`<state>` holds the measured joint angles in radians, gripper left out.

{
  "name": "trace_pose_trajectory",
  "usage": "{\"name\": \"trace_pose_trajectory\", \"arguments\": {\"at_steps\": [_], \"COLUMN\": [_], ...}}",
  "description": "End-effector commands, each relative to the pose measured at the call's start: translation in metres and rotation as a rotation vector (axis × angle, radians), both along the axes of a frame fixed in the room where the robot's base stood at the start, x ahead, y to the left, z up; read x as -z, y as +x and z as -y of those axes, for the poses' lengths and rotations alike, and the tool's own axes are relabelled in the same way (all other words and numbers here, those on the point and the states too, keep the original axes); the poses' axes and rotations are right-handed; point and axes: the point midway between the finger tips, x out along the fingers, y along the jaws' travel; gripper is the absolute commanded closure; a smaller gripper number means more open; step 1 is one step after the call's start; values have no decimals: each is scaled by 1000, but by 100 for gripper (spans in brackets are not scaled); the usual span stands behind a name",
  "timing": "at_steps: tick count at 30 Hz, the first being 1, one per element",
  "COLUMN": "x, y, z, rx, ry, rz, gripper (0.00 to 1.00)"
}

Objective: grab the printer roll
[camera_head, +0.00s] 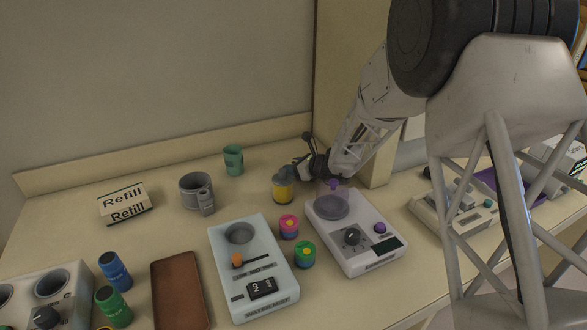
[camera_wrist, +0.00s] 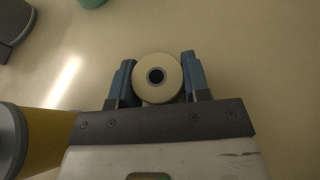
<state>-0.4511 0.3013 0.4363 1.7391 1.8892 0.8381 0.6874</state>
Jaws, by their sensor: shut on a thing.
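The printer roll (camera_wrist: 144,91) is a cream ring with a dark hole in its middle, seen in the wrist view. My gripper (camera_wrist: 158,78) has one blue finger on each side of it and is shut on it. In the head view my gripper (camera_head: 308,150) is low over the back of the counter, by the wall corner. I cannot make out the roll there. Whether the roll still touches the counter is unclear.
A yellow jar with a grey lid (camera_head: 283,188) stands close beside my gripper. A white device with a round pan (camera_head: 354,237) stands in front. A green cup (camera_head: 233,160) and a grey mug (camera_head: 194,190) stand to the left. The counter (camera_head: 175,230) has bare patches between things.

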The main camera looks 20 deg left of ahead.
Motion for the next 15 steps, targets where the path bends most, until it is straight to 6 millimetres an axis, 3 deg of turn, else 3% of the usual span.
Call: {"name": "trace_pose_trajectory", "arguments": {"at_steps": [8, 15], "x": [-21, -56], "y": [0, 0], "z": [0, 0], "rx": [0, 0], "ry": [1, 1], "rz": [3, 4], "gripper": [80, 80]}}
